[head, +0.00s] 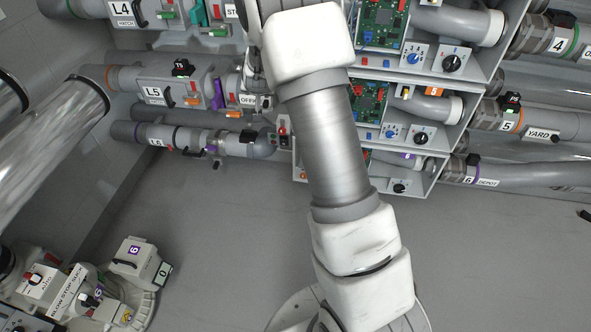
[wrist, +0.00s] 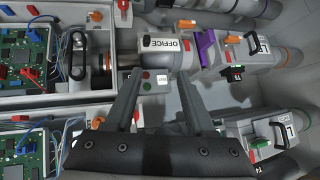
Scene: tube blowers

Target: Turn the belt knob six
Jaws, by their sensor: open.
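My gripper (wrist: 160,78) is open and empty in the wrist view. Its fingers are spread in front of the grey tube labelled OFFICE (wrist: 168,44) and a small panel with a green button (wrist: 146,88). In the head view my arm covers the middle, and the fingers cannot be made out. No knob is legibly marked as belt knob six. A black knob (head: 400,188) shows on the lowest box, beside the tube labelled 6 DEPOT (head: 482,181). A white block marked with a purple 6 (head: 133,250) stands on a round machine at lower left.
Open-fronted boxes with green circuit boards (head: 372,100) and knobs stand in rows right of my arm. Tubes labelled L5 (head: 155,92) and L6 (head: 160,138) run at left. A clear tube (head: 50,145) slants down the left side.

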